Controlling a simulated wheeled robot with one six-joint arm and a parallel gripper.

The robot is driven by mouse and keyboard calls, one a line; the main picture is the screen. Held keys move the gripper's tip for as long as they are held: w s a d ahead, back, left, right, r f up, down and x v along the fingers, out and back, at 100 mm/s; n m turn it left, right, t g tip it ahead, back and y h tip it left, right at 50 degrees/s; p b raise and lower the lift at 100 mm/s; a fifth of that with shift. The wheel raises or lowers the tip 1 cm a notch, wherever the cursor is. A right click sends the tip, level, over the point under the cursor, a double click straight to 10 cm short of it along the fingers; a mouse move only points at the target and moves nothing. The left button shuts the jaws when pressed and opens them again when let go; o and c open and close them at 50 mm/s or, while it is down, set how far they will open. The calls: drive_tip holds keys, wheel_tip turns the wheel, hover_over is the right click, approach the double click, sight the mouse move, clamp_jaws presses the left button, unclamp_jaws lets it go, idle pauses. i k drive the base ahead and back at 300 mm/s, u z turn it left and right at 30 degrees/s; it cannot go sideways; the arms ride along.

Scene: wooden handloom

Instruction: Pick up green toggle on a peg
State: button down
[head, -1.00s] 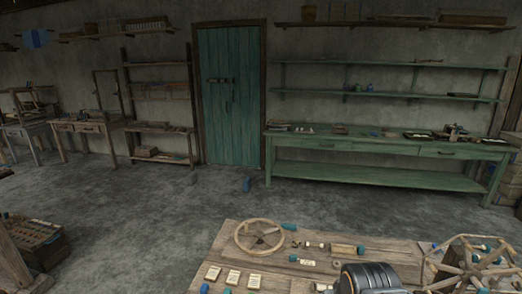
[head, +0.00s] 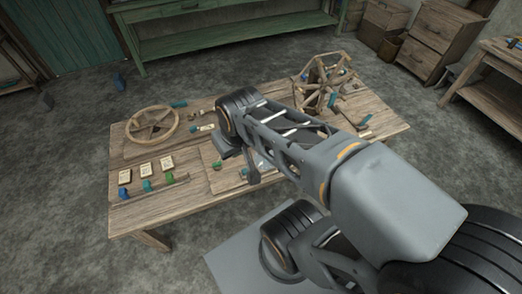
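On the left part of the wooden table, a row of small toggles stands below three cards in the head view. A green toggle (head: 169,178) is at the right end of this row, beside a teal one (head: 147,186) and a blue one (head: 123,193). They appear to be on pegs, but these are too small to make out clearly. Another small green piece (head: 217,166) lies further right, near my arm. My gripper (head: 252,179) seems to be the dark end hanging over the middle of the table, right of the toggles. Its fingers are too small and partly hidden to judge.
The wooden table (head: 200,205) carries a spoked wheel (head: 153,125), three cards (head: 145,169) and a wooden reel frame (head: 322,82) at the back right. My arm covers much of the table's right half.

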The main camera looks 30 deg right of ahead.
sight(214, 165)
drive_tip(key=z, duration=1)
drive_tip(key=i, duration=0.4)
drive_tip(key=u, duration=1.6)
